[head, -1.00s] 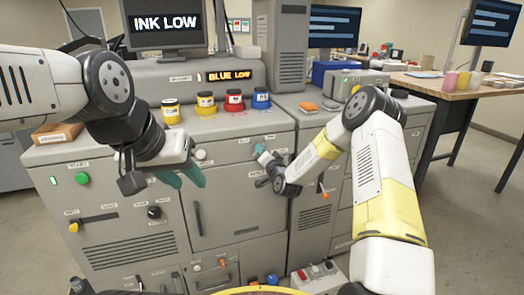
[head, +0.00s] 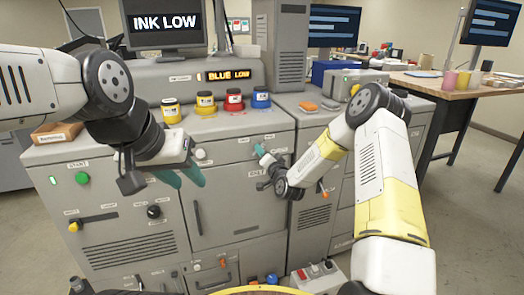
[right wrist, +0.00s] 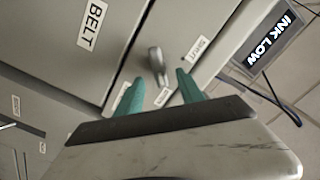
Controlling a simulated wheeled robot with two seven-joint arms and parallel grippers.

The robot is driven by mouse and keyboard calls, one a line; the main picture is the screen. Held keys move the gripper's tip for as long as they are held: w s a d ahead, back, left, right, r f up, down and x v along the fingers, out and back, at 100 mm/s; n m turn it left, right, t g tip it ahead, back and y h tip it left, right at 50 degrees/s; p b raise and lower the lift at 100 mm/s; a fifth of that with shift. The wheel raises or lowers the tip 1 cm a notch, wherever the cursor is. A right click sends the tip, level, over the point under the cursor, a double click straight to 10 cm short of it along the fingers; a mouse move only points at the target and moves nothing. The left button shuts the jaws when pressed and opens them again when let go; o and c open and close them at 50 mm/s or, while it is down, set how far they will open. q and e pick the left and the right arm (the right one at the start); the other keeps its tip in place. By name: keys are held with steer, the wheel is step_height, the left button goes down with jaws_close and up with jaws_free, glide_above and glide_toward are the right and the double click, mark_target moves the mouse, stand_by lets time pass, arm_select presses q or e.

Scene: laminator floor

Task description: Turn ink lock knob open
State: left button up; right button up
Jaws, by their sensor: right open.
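A small grey knob with a lever-like grip (right wrist: 157,65) stands out from the grey machine front in the right wrist view. Small labels sit beside it, too blurred to read surely. My right gripper (right wrist: 160,91) is open, its teal fingertips apart, with the knob just beyond and between them; I see no contact. In the head view my right gripper (head: 264,154) is at the upper right of the cabinet front and hides the knob. My left gripper (head: 181,176) hangs open and empty in front of the cabinet's left part.
Yellow, red and blue ink pots (head: 233,99) stand on the cabinet top (head: 225,122). A monitor (head: 164,25) reads INK LOW, and a strip display (head: 229,75) reads BLUE LOW. A green button (head: 82,178) and a door handle (head: 198,218) are on the front.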

steer(key=v, duration=0.6)
